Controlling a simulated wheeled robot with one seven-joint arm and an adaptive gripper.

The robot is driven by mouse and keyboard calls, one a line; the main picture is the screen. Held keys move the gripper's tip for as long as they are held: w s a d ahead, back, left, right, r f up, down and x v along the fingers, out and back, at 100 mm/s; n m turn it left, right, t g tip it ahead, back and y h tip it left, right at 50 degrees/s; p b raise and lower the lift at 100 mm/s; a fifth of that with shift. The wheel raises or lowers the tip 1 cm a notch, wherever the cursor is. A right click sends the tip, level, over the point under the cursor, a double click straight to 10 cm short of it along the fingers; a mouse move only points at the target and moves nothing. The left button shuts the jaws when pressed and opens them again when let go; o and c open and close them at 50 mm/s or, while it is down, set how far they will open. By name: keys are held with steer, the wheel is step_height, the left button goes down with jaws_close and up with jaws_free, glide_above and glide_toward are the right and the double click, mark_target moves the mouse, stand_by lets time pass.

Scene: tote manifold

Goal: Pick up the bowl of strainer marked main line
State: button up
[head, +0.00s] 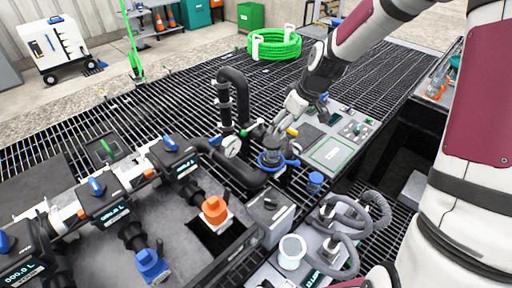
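My arm reaches in from the upper right, and my gripper (284,122) points down over the bench beside the black pipework. Its fingers are small and partly merged with the fittings, so whether they are open or shut is unclear. Just below it is a dark round body with a blue ring and blue handle (271,158), possibly a strainer. A small blue cup-like part (315,181) stands to its right. A white open-topped cup (291,250) stands lower, beside grey hoses. I cannot read a "main line" mark on any of these, so the strainer bowl is not certain.
A black pipe loop with a gauge (231,146) stands left of the gripper. A valve manifold with blue handles (96,186) fills the left. An orange-capped fitting (214,209) and a blue fitting (151,265) stand in front. A grey panel (334,152) lies right. Open grating lies behind.

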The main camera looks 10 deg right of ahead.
mark_target(274, 143)
steer(key=b+x, duration=0.1)
steer(key=x, duration=0.6)
steer(key=shift+w+a+f, duration=0.15)
steer(key=shift+f, duration=0.2)
steer(key=shift+d+x, duration=0.2)
steer(key=shift+x, duration=1.25)
steer(key=shift+d+x, duration=0.15)
steer(key=shift+x, duration=1.3)
steer(key=c, duration=1.3)
